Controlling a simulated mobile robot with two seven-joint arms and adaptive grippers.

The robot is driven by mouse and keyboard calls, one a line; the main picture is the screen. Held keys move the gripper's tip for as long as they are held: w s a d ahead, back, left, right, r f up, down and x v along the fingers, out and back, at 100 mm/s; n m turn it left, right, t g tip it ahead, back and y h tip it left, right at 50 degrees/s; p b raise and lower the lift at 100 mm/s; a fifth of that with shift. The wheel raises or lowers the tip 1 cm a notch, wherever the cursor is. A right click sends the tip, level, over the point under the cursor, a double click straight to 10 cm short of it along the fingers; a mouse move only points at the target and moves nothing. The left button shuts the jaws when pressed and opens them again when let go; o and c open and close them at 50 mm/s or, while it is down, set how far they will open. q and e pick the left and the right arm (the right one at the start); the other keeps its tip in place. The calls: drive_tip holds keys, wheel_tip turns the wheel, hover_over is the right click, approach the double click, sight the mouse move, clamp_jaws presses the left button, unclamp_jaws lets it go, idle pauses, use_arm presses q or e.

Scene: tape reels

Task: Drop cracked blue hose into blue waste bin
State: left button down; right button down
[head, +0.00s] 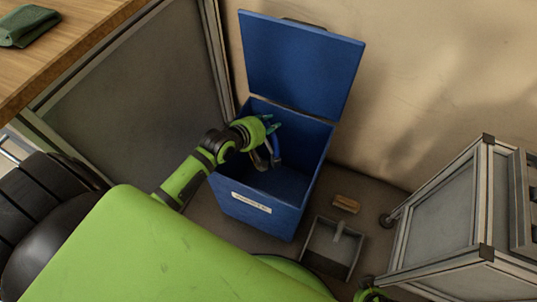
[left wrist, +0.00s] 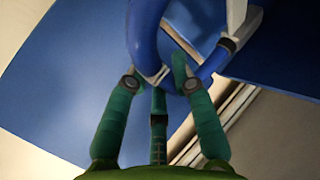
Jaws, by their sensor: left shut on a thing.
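The blue waste bin (head: 252,202) stands on the floor with its lid (head: 300,58) raised at the back and a white label on its front. My left gripper (head: 270,124) is over the bin's opening, shut on the blue hose (head: 276,149). The hose hangs in a loop below the fingers, partly inside the bin's mouth. In the left wrist view the green fingers (left wrist: 165,78) close around the hose (left wrist: 143,35), which has pale and dark fittings. No crack can be made out. Only a small green part of my right arm shows at the bottom edge; its fingers cannot be made out.
A dustpan-like grey tray (head: 331,248) and a brush (head: 346,203) lie on the floor right of the bin. A metal-framed cabinet (head: 440,225) stands further right. A wooden tabletop (head: 75,45) with a green cloth (head: 27,26) is at upper left. A grey panel stands left of the bin.

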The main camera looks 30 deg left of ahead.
use_arm(q)
drive_tip(key=c, duration=1)
unclamp_jaws()
drive_tip(key=shift+o, duration=0.2)
drive_tip(key=v, duration=1.2)
